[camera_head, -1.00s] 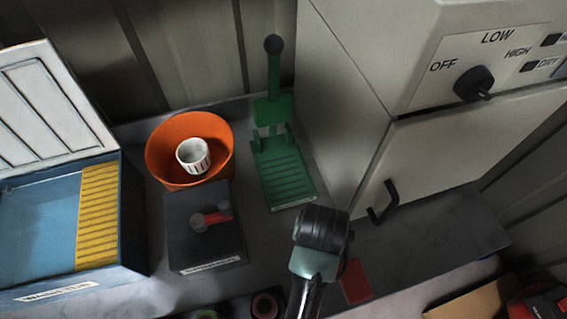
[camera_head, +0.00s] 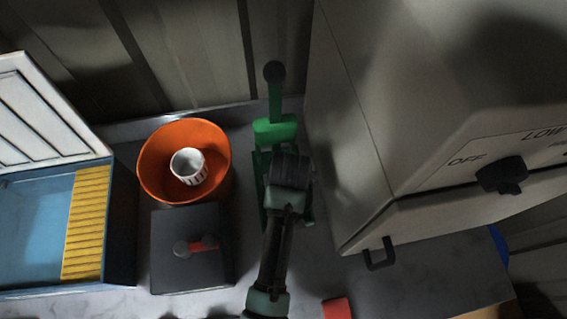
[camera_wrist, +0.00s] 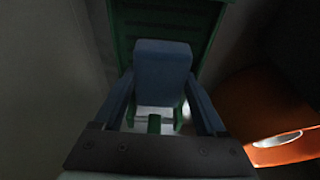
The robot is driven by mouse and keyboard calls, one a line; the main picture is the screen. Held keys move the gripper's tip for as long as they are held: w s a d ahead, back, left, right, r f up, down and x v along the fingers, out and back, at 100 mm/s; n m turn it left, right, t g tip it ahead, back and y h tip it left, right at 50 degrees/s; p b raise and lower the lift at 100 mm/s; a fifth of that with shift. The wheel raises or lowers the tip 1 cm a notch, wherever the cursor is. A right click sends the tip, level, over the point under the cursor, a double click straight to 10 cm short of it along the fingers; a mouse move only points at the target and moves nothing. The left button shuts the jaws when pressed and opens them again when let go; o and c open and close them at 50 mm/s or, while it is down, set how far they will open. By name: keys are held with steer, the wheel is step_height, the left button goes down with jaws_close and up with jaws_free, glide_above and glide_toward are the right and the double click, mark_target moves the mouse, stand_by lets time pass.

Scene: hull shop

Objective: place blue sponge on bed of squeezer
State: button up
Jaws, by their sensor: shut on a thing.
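The squeezer is a green press (camera_head: 276,130) with an upright lever and a dark knob, standing at the back of the bench. Its ribbed bed is mostly hidden behind my arm in the head view. My gripper (camera_wrist: 160,95) is over the bed and shut on the blue sponge (camera_wrist: 163,68), a block between the two fingers. In the wrist view, the green ribbed bed (camera_wrist: 208,22) shows behind the sponge. I cannot tell whether the sponge touches the bed. The sponge is hidden in the head view.
An orange bowl (camera_head: 152,160) with a white ribbed cup (camera_head: 187,166) in it stands left of the press. A dark box (camera_head: 190,260) with a red lever is in front of it. A blue open case (camera_head: 120,230) is at far left. A large grey cabinet (camera_head: 350,120) stands close on the right.

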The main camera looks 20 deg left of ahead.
steer(key=shift+f, duration=1.6)
steer(key=shift+f, duration=0.15)
steer(key=o, duration=1.2)
steer(key=shift+o, duration=0.2)
steer(key=v, duration=1.2)
steer(key=shift+r, duration=0.25)
